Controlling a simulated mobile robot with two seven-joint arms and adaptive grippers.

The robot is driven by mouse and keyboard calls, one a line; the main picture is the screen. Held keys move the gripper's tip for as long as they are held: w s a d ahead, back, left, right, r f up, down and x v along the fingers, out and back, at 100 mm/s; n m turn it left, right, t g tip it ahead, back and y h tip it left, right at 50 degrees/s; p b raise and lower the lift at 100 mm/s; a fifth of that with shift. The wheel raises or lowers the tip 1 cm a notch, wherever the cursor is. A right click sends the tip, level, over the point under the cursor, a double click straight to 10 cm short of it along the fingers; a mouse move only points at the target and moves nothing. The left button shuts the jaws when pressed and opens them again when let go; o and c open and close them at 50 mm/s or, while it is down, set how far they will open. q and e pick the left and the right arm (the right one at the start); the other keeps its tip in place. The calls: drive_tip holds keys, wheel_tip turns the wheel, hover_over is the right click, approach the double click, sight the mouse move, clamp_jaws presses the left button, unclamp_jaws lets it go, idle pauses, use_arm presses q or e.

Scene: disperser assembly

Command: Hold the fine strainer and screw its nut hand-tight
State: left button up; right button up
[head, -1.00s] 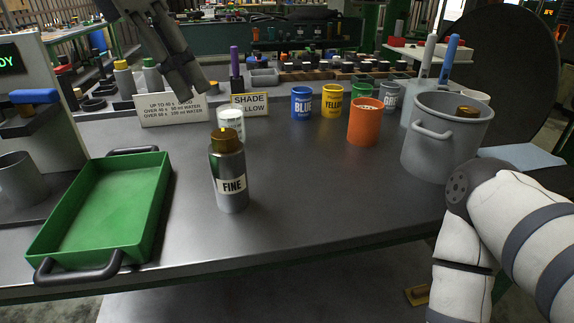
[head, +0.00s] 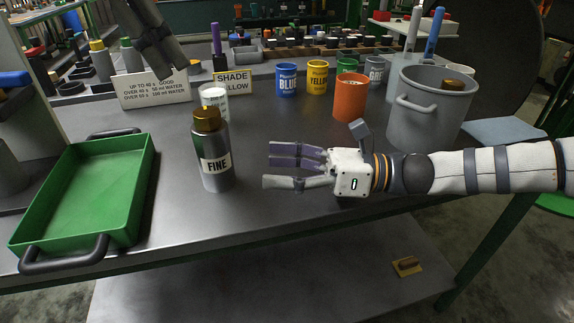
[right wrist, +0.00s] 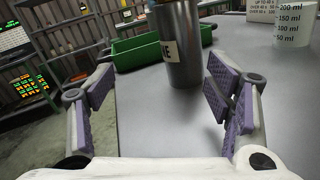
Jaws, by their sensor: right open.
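The fine strainer (head: 217,165) is a grey metal cylinder labelled FINE, standing upright on the table. Its brass nut (head: 207,119) sits on top. My right gripper (head: 292,168) is open and empty to the right of the strainer, its fingers pointing at it with a gap between. In the right wrist view the strainer (right wrist: 180,50) stands beyond the two open fingertips, its top cut off by the frame.
A green tray (head: 22,222) with black handles lies left of the strainer. A white measuring cup (head: 218,98) stands close behind it. An orange cup (head: 349,98) and a large grey pot (head: 425,110) stand at right.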

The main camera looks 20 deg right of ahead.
sight(217, 158)
drive_tip(key=shift+w+d+f+n+t+h, duration=0.2)
drive_tip(key=shift+w+d+n, duration=0.15)
drive_tip(key=shift+w+n, duration=0.15)
drive_tip(key=shift+w+d+f+n+t+h, duration=0.1)
drive_tip(key=shift+w+d+f+n+t, duration=0.1)
drive_tip(key=shift+w+d+n, duration=0.25)
drive_tip(key=x, duration=1.2)
drive_tip(key=shift+a, duration=0.1)
clamp_jaws()
drive_tip(key=c, duration=0.8)
unclamp_jaws()
drive_tip(key=c, duration=0.9)
drive_tip(key=shift+c, duration=0.2)
